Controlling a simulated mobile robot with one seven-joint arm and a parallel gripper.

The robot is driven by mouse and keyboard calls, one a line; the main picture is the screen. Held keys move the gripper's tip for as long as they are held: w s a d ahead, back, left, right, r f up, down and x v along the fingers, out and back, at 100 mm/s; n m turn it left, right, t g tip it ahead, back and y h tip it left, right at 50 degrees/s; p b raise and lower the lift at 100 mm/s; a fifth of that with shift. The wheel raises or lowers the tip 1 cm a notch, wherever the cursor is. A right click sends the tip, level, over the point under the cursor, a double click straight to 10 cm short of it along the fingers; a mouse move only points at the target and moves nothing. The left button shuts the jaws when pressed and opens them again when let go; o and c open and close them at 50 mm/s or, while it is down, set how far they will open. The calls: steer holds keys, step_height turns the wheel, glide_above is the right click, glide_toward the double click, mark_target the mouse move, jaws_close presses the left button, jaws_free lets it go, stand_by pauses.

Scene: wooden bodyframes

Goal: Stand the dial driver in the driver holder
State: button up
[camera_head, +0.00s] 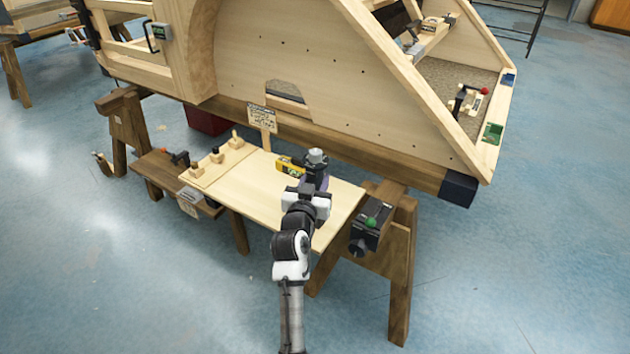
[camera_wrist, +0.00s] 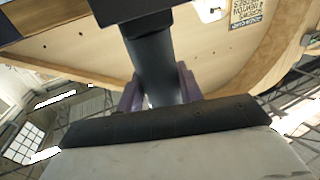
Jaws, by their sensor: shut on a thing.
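My gripper (camera_head: 314,183) is over the right part of the pale wooden work board. Its purple fingers, also seen in the wrist view (camera_wrist: 158,88), are shut on a dark grey cylindrical shaft, which I take for the dial driver (camera_wrist: 155,60). In the wrist view a wide black block sits at the shaft's far end. In the head view the driver's grey top (camera_head: 317,156) shows above the fingers; the gripper hides its lower part. I cannot tell for certain which fixture is the driver holder; a pale wooden strip with several upright pegs (camera_head: 215,160) stands at the board's left.
A yellow tool (camera_head: 290,165) lies just left of my gripper. A black box with a green knob (camera_head: 370,222) is at the board's right edge. A small sign (camera_head: 262,117) stands behind the board, before the large wooden frame (camera_head: 300,60). The board's front middle (camera_head: 250,195) is clear.

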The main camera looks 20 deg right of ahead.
steer(key=shift+f+b, duration=0.4)
steer(key=shift+b, duration=0.2)
stand_by(0.4)
steer(key=o, duration=1.1)
steer(key=shift+o, duration=0.5)
steer(key=shift+f, duration=0.2)
steer(key=shift+s, duration=0.1)
